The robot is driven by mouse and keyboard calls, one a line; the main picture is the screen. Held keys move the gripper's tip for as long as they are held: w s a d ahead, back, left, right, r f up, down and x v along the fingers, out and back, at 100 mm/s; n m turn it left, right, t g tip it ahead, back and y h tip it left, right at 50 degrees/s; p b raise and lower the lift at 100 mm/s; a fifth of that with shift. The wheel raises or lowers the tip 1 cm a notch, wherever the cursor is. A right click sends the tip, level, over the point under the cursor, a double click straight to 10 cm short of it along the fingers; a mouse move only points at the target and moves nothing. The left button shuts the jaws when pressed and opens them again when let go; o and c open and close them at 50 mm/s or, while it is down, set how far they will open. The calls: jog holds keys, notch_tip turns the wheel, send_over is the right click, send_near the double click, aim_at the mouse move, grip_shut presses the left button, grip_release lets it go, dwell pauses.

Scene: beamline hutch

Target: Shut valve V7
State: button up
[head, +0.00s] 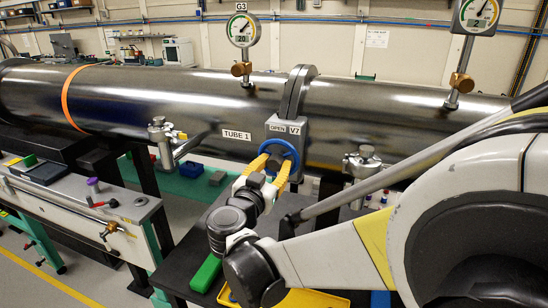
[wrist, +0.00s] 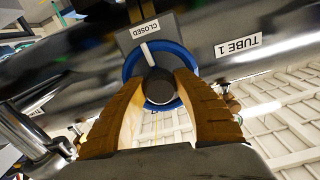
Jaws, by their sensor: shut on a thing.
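Valve V7 (head: 290,126) is a grey housing on the large dark tube, with labels reading OPEN and V7 in the head view. Its blue handwheel (head: 294,151) faces my gripper (head: 276,163). In the wrist view, the blue handwheel (wrist: 131,66) surrounds a dark round hub (wrist: 158,88). My gripper's yellow-brown fingers (wrist: 160,80) are shut on the handwheel at its hub, one finger on each side. A white line (wrist: 148,53) on the wheel points toward a CLOSED label (wrist: 145,30). The fingers and hub hide part of the wheel.
The tube (head: 215,105), labelled TUBE 1, runs across behind the valve. Gauge G3 (head: 242,30) stands above it, and another gauge (head: 478,15) is at right. Small side fittings (head: 163,132) flank the valve. A green block (head: 206,274) and a yellow tray (head: 315,298) lie below.

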jog(key=shift+m, duration=0.4)
jog(key=o, duration=1.2)
jog(key=v, duration=1.2)
